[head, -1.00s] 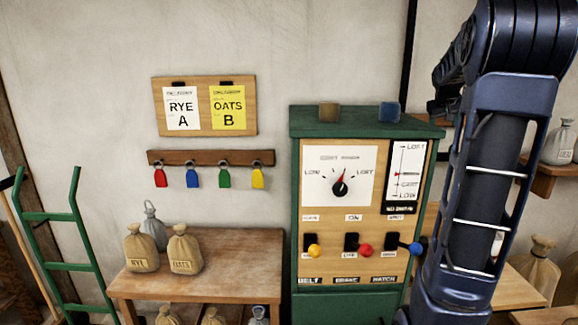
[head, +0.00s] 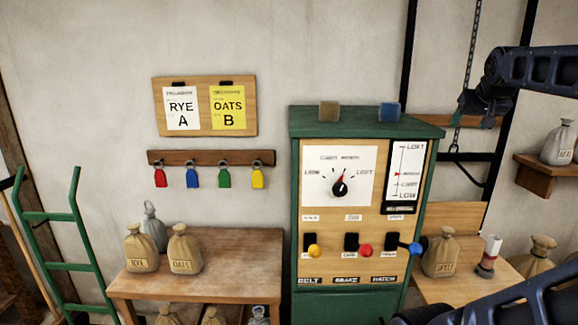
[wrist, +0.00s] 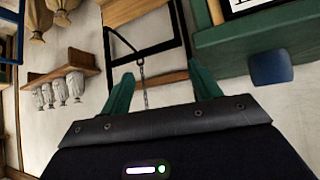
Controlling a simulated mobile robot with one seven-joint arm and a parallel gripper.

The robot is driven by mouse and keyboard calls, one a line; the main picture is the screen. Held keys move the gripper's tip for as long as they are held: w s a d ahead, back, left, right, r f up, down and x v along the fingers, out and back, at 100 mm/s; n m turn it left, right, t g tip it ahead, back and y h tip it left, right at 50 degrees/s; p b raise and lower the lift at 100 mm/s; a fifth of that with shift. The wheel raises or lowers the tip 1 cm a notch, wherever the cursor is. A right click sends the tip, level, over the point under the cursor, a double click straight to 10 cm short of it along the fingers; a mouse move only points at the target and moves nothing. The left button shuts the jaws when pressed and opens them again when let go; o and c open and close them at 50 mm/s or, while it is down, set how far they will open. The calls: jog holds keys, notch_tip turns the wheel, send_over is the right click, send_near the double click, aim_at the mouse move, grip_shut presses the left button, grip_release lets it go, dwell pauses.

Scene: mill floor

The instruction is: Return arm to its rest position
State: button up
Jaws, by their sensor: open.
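My gripper (wrist: 163,84) shows in the wrist view with its two green fingers spread apart and nothing between them. In the head view my arm reaches in from the right edge. Its dark end (head: 482,106) is raised in front of the wall, to the right of the green control cabinet (head: 366,122) and above the right-hand table (head: 452,288). Another dark part of my arm crosses the lower right corner.
The cabinet carries a tan block (head: 329,111), a blue block (head: 390,112) and yellow, red and blue levers. A chain (head: 470,60) hangs close to my arm's end. A wall shelf (head: 540,178) holds a sack. Sacks stand on the left table (head: 225,250). A green hand truck (head: 65,240) leans left.

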jog(key=s+a+f+n+g, duration=0.1)
jog(key=s+a+f, duration=0.2)
jog(key=a+f, duration=0.3)
jog(key=s+a+f+g+y, duration=0.1)
jog(key=s+a+f+g, duration=0.1)
jog(key=s+a+f, duration=0.2)
jog(key=s+a+f+n+g+y, duration=0.1)
jog(key=s+a+f, duration=0.3)
jog(key=a+f, duration=0.6)
jog(key=shift+s+a+n+g, duration=0.25)
jog(key=shift+a+n+g, duration=0.05)
jog(key=shift+a, duration=0.7)
